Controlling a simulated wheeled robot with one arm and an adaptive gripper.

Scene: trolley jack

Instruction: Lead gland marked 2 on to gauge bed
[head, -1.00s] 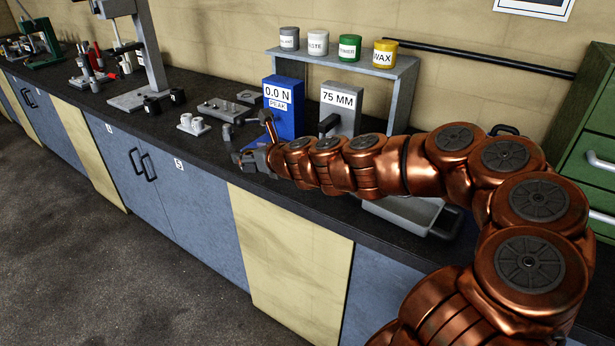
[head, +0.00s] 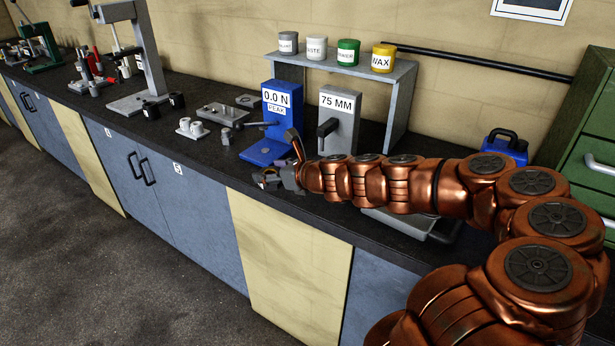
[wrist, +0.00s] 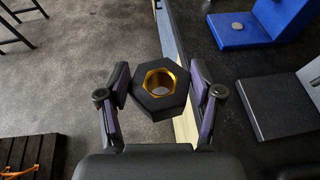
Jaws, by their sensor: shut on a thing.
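My gripper (wrist: 160,88) is shut on a dark hexagonal gland (wrist: 149,103) with a brass-coloured bore. It holds the gland in the air by the counter's front edge; no number shows on it. In the head view my gripper (head: 268,180) is in front of the blue gauge (head: 282,112), which reads 0.0 N. The gauge's flat blue bed (head: 264,153) lies beyond the gripper. In the wrist view the blue bed (wrist: 243,30) is at the upper right, apart from the gland, with a small grey disc on it.
A grey 75 MM device (head: 342,117) stands right of the blue gauge; a dark grey slab (wrist: 275,105) shows in the wrist view. A grey shelf (head: 397,90) with pots stands behind. White cylinders on a small base (head: 190,128) are to the left. A grey tray (head: 415,226) lies under my arm.

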